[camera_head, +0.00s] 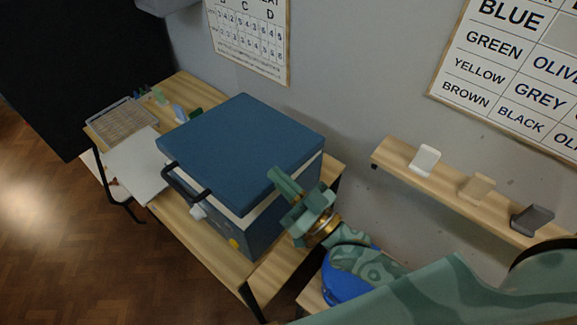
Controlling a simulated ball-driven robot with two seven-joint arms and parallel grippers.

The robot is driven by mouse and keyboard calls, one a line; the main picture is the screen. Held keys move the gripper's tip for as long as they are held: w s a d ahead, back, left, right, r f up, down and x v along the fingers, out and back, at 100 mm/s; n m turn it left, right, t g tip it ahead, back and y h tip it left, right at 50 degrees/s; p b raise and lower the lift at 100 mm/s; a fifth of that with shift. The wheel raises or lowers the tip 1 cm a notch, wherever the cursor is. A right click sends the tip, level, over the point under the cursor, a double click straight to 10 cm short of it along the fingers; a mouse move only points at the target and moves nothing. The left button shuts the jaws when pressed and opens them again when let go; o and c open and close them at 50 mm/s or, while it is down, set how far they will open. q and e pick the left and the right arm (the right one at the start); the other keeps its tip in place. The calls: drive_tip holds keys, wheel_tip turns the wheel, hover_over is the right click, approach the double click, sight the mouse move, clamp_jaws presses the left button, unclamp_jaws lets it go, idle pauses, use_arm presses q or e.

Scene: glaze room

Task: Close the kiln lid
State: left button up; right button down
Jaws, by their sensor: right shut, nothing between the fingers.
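The kiln (257,228) is a dark blue box on a wooden table. Its blue lid (243,140) lies flat, or almost flat, over the top, with a pale band showing under its edge. I cannot tell whether a small gap is left there. A dark bar handle (184,183) sticks out on the lid's left front side. My right gripper (281,181) is green, shut and empty, at the kiln's right front side just below the lid edge. I cannot tell whether it touches the kiln. My left gripper is not in view.
The wooden table (215,255) carries a pale board (138,163) and a wire rack (122,121) left of the kiln. A blue round object (341,284) sits low under my right arm. A wall shelf (447,191) with small tiles is at the right.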

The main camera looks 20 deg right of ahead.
sight(273, 188)
drive_tip(key=shift+s+a+f+n+g+y+b, duration=0.2)
drive_tip(key=shift+f+n+y+b, duration=0.2)
drive_tip(key=shift+f+n, duration=0.35)
drive_tip(key=shift+s+a+f+n+g+y+b, duration=0.1)
drive_tip(key=shift+a+f+n+g+y+b, duration=0.15)
drive_tip(key=shift+f+n+b, duration=0.5)
drive_tip(key=shift+f, duration=0.25)
